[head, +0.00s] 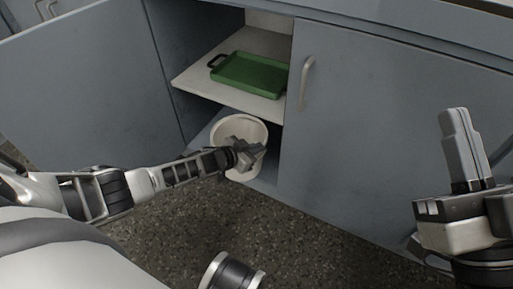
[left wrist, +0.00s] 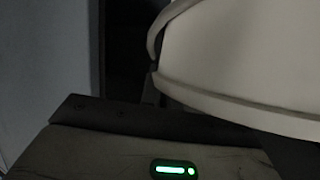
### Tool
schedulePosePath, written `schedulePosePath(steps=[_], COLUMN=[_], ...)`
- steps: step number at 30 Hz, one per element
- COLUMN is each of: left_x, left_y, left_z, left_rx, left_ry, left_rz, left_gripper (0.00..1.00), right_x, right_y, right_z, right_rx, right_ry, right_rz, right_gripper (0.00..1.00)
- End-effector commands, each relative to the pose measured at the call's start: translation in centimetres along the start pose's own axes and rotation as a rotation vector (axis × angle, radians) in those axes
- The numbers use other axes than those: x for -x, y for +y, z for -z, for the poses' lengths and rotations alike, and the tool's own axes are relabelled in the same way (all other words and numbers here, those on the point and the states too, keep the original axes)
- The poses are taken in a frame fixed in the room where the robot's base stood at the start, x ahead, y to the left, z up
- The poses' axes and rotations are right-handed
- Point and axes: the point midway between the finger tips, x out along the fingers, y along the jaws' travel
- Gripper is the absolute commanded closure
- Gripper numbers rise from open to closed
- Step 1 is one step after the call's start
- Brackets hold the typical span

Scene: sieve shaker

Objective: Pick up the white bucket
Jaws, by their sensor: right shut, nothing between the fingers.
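The white bucket (head: 243,126) stands on the bottom of the open cabinet, under a shelf. Its open top faces up, and my left gripper hides part of its front. My left gripper (head: 250,152) is at the near side of the bucket's rim; its finger gap is not clear, and contact cannot be told. In the left wrist view the bucket (left wrist: 240,60) fills the upper right, very close, with a rim band along its lower edge. My right gripper (head: 456,112) is shut and empty, pointing up at the right, away from the bucket.
A green tray (head: 250,72) lies on the white shelf (head: 205,84) above the bucket. An open cabinet door (head: 80,85) stands at the left. A closed door (head: 385,120) with a handle (head: 307,80) is at the right. The speckled floor (head: 310,245) in front is clear.

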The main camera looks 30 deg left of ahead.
Motion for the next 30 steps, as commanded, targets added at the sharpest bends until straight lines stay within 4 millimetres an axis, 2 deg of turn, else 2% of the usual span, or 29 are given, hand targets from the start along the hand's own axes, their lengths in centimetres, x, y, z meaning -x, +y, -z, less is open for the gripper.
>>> schedulePosePath(steps=[1, 4, 15, 17, 23, 28, 30], left_x=[0.0, 0.0, 0.5, 1.1, 4.7, 8.4, 10.2], left_y=[0.0, 0.0, 0.0, 0.0, -0.1, -0.1, -0.1], left_z=[0.0, 0.0, 0.1, 0.2, 0.5, 0.4, 0.5], left_rx=[0.0, 0.0, 0.0, 0.001, 0.002, 0.001, 0.002], left_ry=[-0.001, -0.001, -0.001, -0.002, -0.003, -0.004, -0.004], left_rz=[0.0, 0.0, 0.0, 0.0, 0.0, 0.0, 0.0], left_gripper=[1.0, 0.72, 0.71, 0.71, 0.71, 0.71, 0.71], right_x=[0.0, 0.0, -0.2, 0.1, 1.9, 4.7, 4.8], right_y=[0.0, 0.0, 0.1, 0.1, -0.4, -2.4, -2.3], right_z=[0.0, 0.0, 0.3, -0.5, -3.8, -6.3, -6.5], right_rx=[0.0, 0.001, -0.01, -0.063, -0.322, -0.578, -0.545], right_ry=[0.0, 0.001, -0.005, -0.058, -0.309, -0.535, -0.57], right_rz=[-0.001, -0.001, -0.001, -0.024, -0.103, -0.16, -0.162], right_gripper=[1.0, 1.0, 1.0, 1.0, 1.0, 1.0, 1.0])
